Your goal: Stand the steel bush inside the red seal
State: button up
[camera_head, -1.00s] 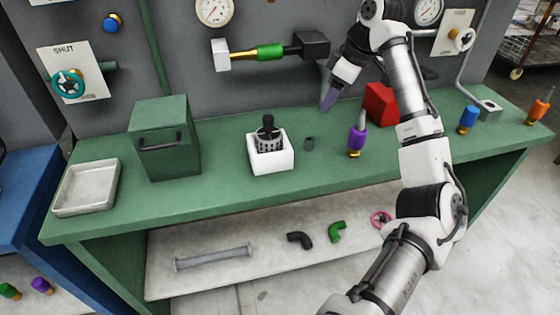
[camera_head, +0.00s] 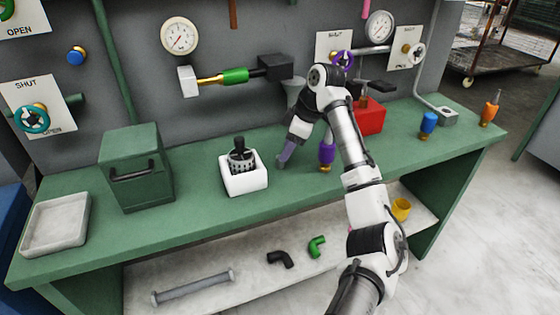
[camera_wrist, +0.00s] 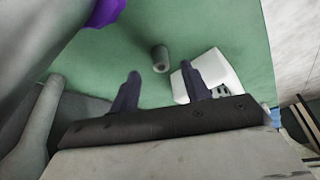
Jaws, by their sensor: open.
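The steel bush (camera_wrist: 160,58) is a small grey hollow cylinder on the green bench top. In the wrist view it stands between and just beyond my two fingertips, apart from them. In the head view my gripper hides it. My gripper (camera_head: 281,162) is open and empty, pointing down low over the bench, right of the white box; its two dark fingers also show in the wrist view (camera_wrist: 160,72). I cannot make out a red seal in any view.
A white box (camera_head: 245,182) holding a dark perforated part (camera_head: 240,157) stands close on the left. A purple-handled tool (camera_head: 327,152) stands close on the right. A red box (camera_head: 370,118) is behind it. A green lidded box (camera_head: 135,165) and grey tray (camera_head: 55,222) are further left.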

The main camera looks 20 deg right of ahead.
aim_at(280, 162)
jog(key=p+x, duration=0.1)
jog(key=x, duration=0.3)
jog(key=shift+a+f, duration=0.1)
jog(key=shift+a, duration=0.05)
grip_shut()
